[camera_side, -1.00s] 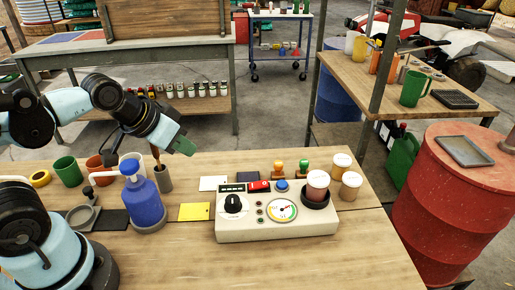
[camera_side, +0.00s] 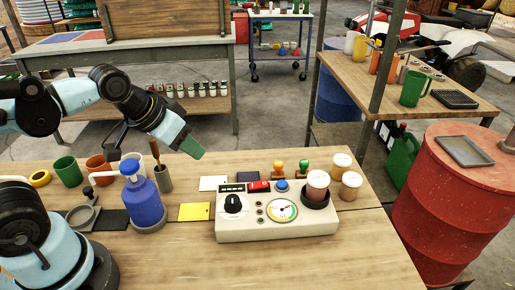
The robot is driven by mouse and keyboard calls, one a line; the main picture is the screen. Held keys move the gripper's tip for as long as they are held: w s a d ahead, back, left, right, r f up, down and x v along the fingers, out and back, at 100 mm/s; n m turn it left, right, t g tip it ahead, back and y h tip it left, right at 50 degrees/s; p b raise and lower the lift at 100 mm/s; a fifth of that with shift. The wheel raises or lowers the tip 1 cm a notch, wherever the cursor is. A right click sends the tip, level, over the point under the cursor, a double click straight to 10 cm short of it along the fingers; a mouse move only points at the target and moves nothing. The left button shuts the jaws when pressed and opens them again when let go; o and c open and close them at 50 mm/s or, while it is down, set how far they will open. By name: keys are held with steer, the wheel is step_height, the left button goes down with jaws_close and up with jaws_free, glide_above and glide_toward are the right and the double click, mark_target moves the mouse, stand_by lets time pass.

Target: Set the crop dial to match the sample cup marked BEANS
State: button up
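The cream tester box (camera_side: 277,224) sits on the wooden workbench. Its black dial knob (camera_side: 233,204) is at the left of the top face, below a dark label strip (camera_side: 232,188). A cup with a pale lid and reddish contents (camera_side: 317,184) stands in the black ring at the box's right end. Two similar lidded cups stand behind and beside it, one at the back (camera_side: 341,164) and one at the right (camera_side: 350,186). Any markings on the cups are too small to read. My gripper (camera_side: 195,150), with green fingertips, is above the bench, behind and left of the box, apart from everything. Its finger gap cannot be made out.
A blue pump bottle (camera_side: 143,201) stands left of the box, with a yellow card (camera_side: 194,212) between them. Two stamps, orange (camera_side: 278,169) and green (camera_side: 302,168), stand behind the box. A holder with a wooden-handled tool (camera_side: 164,178) stands below my gripper. The front bench is clear.

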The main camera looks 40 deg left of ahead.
mark_target(232, 198)
steer(key=o, duration=0.5)
steer(key=d+r+g, duration=0.1)
steer(key=d+g, duration=0.1)
steer(key=d, duration=0.1)
steer(key=w+d+r+g, duration=0.1)
steer(key=d+g, duration=0.1)
steer(key=d, duration=0.1)
steer(key=w+d+r+g, duration=0.1)
steer(key=d, duration=0.2)
steer(key=shift+r+g, duration=0.2)
steer(key=shift+g, duration=0.2)
steer(key=shift+c, duration=0.2)
steer(key=shift+g, duration=0.3)
steer(key=shift+s+d+f, duration=0.1)
steer(key=shift+d+f, duration=0.1)
steer(key=shift+f, duration=1.8)
steer(key=shift+w+d+f, duration=0.1)
steer(key=shift+d+f, duration=0.05)
steer(key=shift+f, duration=1.8)
steer(key=shift+s+d+f, duration=0.1)
steer(key=shift+d+f, duration=0.1)
steer(key=shift+f, duration=1.8)
steer(key=shift+c, duration=0.3)
steer(key=c, duration=1)
